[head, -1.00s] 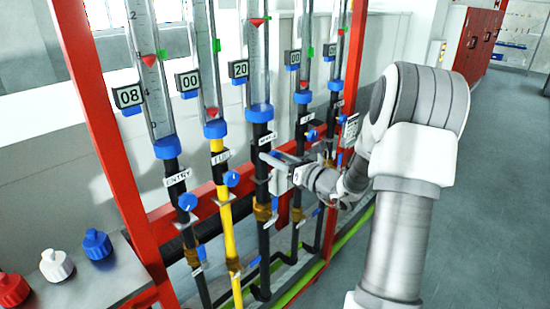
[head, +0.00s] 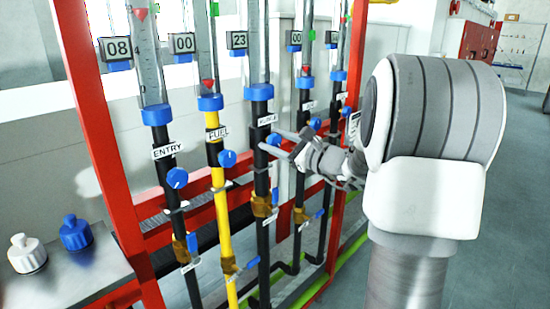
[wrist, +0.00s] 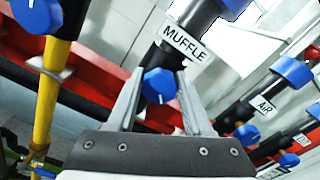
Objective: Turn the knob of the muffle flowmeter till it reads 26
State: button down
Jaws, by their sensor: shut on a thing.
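The muffle flowmeter is the third tube (head: 260,45) from the left in the head view, over a black pipe. Its display (head: 238,40) reads 23. The float is not visible in the tube now. Its blue knob (wrist: 159,85) shows in the wrist view below the MUFFLE label (wrist: 185,43), with a white mark on its face. My gripper (wrist: 160,78) has one finger on each side of the knob and is shut on it. In the head view my gripper (head: 273,140) reaches the black pipe from the right, and its fingers partly hide the knob.
The entry knob (head: 177,178) and fuel knob (head: 227,158) stand left of my gripper; the air label (wrist: 264,106) is to the right in the wrist view. A red frame (head: 95,130) surrounds the pipes.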

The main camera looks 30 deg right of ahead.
jog(key=shift+f+n+b, duration=0.1)
jog(key=shift+n+b, duration=1)
jog(key=shift+b, duration=0.4)
jog(key=shift+c, duration=1.5)
grip_release()
jog(key=v, duration=1.7)
jog(key=shift+s+p, duration=0.25)
jog(key=shift+p, duration=0.05)
